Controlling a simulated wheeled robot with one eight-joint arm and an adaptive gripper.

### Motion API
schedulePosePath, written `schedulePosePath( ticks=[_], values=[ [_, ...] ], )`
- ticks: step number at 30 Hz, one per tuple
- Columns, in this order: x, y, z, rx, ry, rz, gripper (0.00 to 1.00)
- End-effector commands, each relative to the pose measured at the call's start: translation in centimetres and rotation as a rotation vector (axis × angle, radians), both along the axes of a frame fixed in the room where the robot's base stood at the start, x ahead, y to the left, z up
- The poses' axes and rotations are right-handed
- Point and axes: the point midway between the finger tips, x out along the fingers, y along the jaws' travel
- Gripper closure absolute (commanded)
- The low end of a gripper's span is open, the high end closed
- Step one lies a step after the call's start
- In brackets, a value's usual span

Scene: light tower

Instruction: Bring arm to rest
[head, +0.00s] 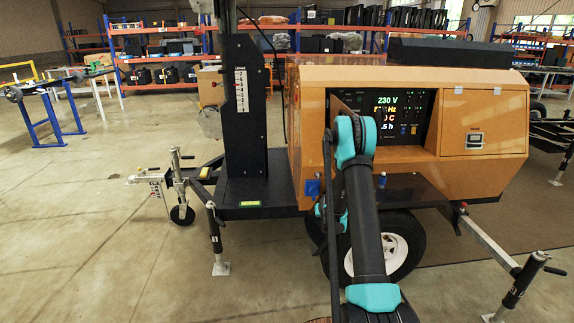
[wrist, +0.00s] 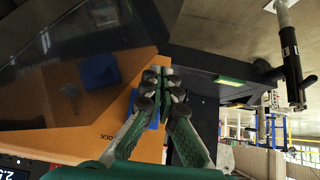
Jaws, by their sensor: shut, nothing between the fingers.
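My arm (head: 365,225) rises from the bottom of the head view and reaches up in front of the orange generator housing (head: 475,105). Its teal-and-black joint covers part of the lit control panel (head: 416,106). My gripper is hidden behind the arm in the head view. In the wrist view my gripper (wrist: 163,75) is shut, with its fingertips together and nothing between them. Behind it is the orange housing (wrist: 90,135) with a blue fitting (wrist: 152,108) partly hidden by the fingers. I cannot tell how far the fingertips are from the housing.
A dark see-through panel (wrist: 60,70) fills the wrist view's upper left. The black mast (head: 246,110) stands left of the housing. Trailer support legs (head: 216,238) (head: 523,280) stand at both sides, and a wheel (head: 408,245) sits below. The floor (head: 80,240) at left is clear.

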Motion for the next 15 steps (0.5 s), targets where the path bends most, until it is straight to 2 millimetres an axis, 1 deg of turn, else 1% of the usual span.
schedulePosePath(
  ticks=[1, 6, 11, 15],
  values=[
    [-0.9, 0.3, 1.7, 0.001, 0.011, 0.001, 1.00],
    [-4.3, 1.4, 6.9, 0.003, 0.054, 0.005, 1.00],
    [-8.3, 2.4, 11.2, 0.008, 0.093, 0.008, 1.00],
    [-12.2, 3.2, 14.4, 0.009, 0.128, 0.009, 1.00]
  ],
)
